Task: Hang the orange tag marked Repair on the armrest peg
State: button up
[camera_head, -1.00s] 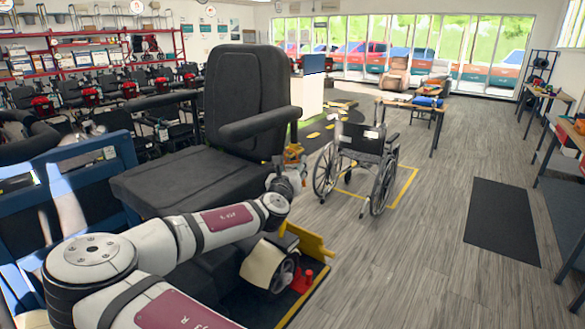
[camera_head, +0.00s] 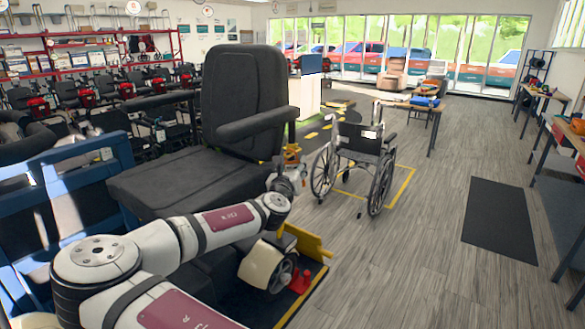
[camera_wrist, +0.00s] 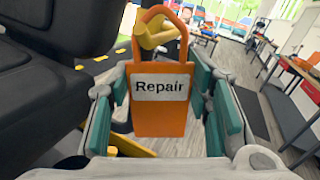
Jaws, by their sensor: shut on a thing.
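The orange tag (camera_wrist: 160,122) with a white label reading Repair hangs upright in the wrist view. My gripper (camera_wrist: 163,88) is shut on it, with teal finger pads at its left and right sides. The yellow armrest peg (camera_wrist: 153,37) shows in the opening of the tag's top loop. I cannot tell whether the loop is around the peg or only in front of it.
The black scooter seat (camera_head: 180,178) is left of my gripper. A wheelchair (camera_head: 362,150) stands to the right inside a yellow floor outline. A blue frame (camera_head: 70,180) is at the left. Open floor and a dark mat (camera_head: 500,215) lie at the right.

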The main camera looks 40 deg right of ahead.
jog(key=shift+f, duration=0.7)
jog(key=o, duration=1)
